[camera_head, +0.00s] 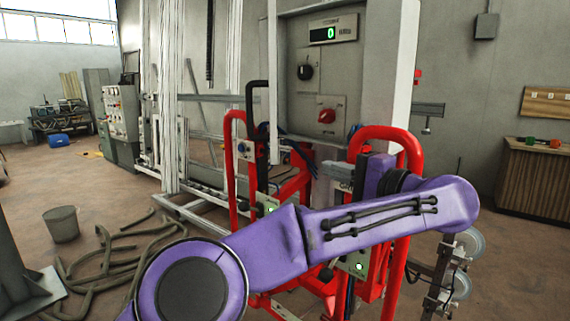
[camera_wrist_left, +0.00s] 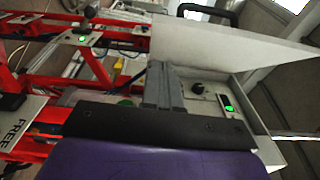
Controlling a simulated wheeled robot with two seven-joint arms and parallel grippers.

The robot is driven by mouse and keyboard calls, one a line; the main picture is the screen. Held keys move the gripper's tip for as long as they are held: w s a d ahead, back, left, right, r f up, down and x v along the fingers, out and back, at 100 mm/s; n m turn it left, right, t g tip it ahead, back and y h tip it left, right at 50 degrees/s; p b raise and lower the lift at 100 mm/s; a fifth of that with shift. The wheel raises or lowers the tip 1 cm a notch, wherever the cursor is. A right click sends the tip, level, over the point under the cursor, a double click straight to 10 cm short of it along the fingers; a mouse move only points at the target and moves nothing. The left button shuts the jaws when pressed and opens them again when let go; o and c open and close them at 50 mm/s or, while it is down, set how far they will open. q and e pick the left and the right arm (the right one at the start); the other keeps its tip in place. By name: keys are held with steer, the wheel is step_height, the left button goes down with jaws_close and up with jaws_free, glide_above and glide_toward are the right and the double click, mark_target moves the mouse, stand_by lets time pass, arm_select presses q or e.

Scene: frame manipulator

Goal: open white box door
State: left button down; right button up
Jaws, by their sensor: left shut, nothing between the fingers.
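The white box (camera_head: 318,75) stands upright in the middle of the head view, with a green display, a black knob and a red switch on its front. Its white door (camera_head: 272,80) shows nearly edge-on at the box's left side, swung out from the front. In the left wrist view the door is a broad white panel (camera_wrist_left: 240,48) beside the box front. My left gripper (camera_wrist_left: 162,72) is shut and empty, in front of the box front and near the door's inner side. I cannot tell if it touches the door. My right gripper is not in view.
A red tubular frame (camera_head: 400,150) stands around the box's lower part, close to my left arm. Hoses (camera_head: 100,255) and a bucket (camera_head: 61,224) lie at the left. A wooden cabinet (camera_head: 535,180) stands at the right.

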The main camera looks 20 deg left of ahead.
mark_target(272, 156)
arm_select(q)
steer(key=shift+n, duration=0.3)
steer(key=w+a+p, duration=0.1)
steer(key=a+p, duration=0.1)
steer(key=a, duration=0.2)
steer(key=w+a+p, duration=0.1)
steer(key=a+p, duration=0.1)
steer(key=a, duration=0.1)
steer(key=w+a+r+p, duration=0.1)
steer(key=a, duration=0.3)
steer(key=shift+w+a+p, duration=0.25)
steer(key=shift+a+p, duration=0.1)
steer(key=shift+p, duration=0.05)
steer(key=shift+a+f, duration=0.25)
steer(key=shift+a, duration=0.1)
